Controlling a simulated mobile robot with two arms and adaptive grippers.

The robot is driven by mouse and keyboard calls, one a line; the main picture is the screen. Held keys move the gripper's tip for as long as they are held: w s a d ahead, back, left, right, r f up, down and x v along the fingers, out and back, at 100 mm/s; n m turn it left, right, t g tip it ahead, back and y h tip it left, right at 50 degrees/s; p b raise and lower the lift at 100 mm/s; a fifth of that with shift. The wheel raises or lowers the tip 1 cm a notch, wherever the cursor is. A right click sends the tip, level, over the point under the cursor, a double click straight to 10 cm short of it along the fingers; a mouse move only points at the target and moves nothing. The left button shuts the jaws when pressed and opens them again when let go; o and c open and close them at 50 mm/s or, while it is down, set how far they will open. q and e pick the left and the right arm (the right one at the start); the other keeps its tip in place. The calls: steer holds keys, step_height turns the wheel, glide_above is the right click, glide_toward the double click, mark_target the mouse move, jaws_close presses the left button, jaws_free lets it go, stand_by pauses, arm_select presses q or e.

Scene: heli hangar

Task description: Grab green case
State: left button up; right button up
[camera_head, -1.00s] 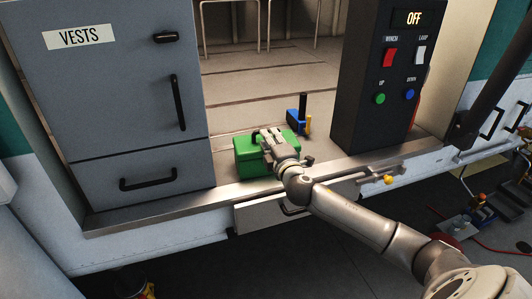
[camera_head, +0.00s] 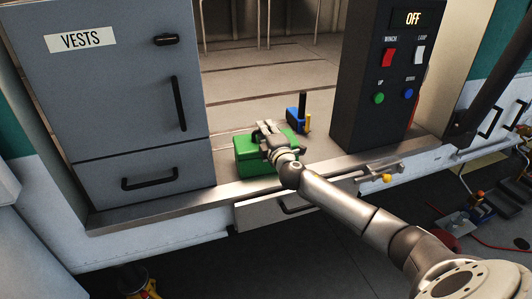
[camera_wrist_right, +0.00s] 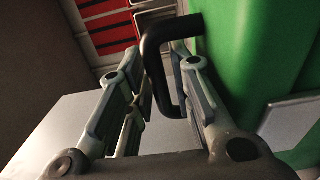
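The green case (camera_head: 250,161) stands on the floor of the doorway, right of the grey vests cabinet. My right gripper (camera_head: 265,128) is over its top in the head view and hides part of it. In the right wrist view the case's green side (camera_wrist_right: 245,60) fills the right. Its black handle (camera_wrist_right: 153,60) stands between the two fingers of my right gripper (camera_wrist_right: 155,75). The fingers are apart, one on each side of the handle, and I see no firm grip on it. My left gripper is not in view.
A blue and yellow tool (camera_head: 300,122) with a black handle stands behind the case. A black control box (camera_head: 378,75) reading OFF stands to the right. The vests cabinet (camera_head: 110,95) is close on the left. A metal sill (camera_head: 235,190) runs in front.

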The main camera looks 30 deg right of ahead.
jaws_close()
steer(key=shift+r, duration=0.1)
steer(key=shift+r, duration=0.15)
